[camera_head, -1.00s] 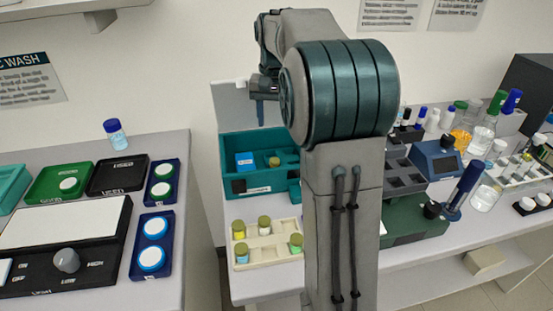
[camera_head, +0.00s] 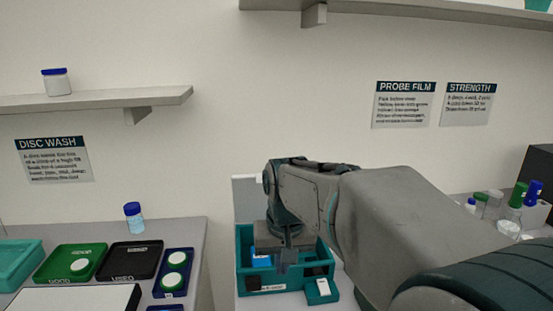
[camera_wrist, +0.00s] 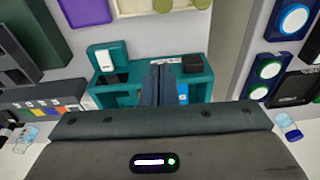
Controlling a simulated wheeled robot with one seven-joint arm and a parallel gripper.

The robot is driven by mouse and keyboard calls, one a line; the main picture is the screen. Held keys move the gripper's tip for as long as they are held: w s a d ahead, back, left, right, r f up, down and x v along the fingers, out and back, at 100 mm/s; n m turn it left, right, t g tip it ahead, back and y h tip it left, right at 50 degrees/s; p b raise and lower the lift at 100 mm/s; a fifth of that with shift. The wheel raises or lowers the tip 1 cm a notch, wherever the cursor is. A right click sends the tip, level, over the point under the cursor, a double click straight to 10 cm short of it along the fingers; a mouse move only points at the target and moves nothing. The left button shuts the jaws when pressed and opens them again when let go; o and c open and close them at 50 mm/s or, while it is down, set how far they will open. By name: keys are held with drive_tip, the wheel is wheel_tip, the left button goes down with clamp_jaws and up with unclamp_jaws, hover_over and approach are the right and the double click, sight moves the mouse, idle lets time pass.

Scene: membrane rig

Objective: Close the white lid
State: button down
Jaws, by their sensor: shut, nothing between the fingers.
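My gripper (camera_head: 284,262) is shut and empty, pointing down over the teal open box (camera_head: 265,289). In the wrist view its dark fingers (camera_wrist: 159,72) sit together in front of the same box (camera_wrist: 211,76). A small teal unit with a white top plate (camera_head: 323,288) stands at the box's front right corner; it also shows in the wrist view (camera_wrist: 105,58), to the left of the fingers. This plate is the nearest white lid-like part; I cannot tell for sure that it is the lid, or how far open it is. A blue item (camera_head: 261,261) is inside the box, partly hidden.
My arm hides much of the right bench. On the left bench are a green tray (camera_head: 54,263), a black tray (camera_head: 118,262) and a blue holder with round discs (camera_head: 162,284). A gap separates the benches. In the wrist view a cream rack (camera_wrist: 128,9) lies beyond the box.

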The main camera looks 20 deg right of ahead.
wheel_tip(320, 180, up, 3)
drive_tip(key=s+a+n+p, duration=0.2)
drive_tip(key=p, duration=0.1)
drive_tip(key=w+d+r+p, duration=0.1)
drive_tip(key=w+r+p, duration=0.3)
drive_tip(key=w+r, duration=0.75)
drive_tip(key=w+d+r+m+p, duration=0.1)
drive_tip(key=w+d+r+p, duration=0.35)
drive_tip(key=w, duration=0.55)
drive_tip(key=w+d+r+m+p, duration=0.1)
drive_tip(key=w+d+r+p, duration=0.4)
drive_tip(key=w, duration=0.5)
wheel_tip(320, 180, down, 13)
drive_tip(key=s+b, duration=0.2)
drive_tip(key=b, duration=0.1)
drive_tip(key=shift+s+r+g, duration=0.15)
drive_tip(key=shift+s+g, duration=0.25)
drive_tip(key=shift+d, duration=0.1)
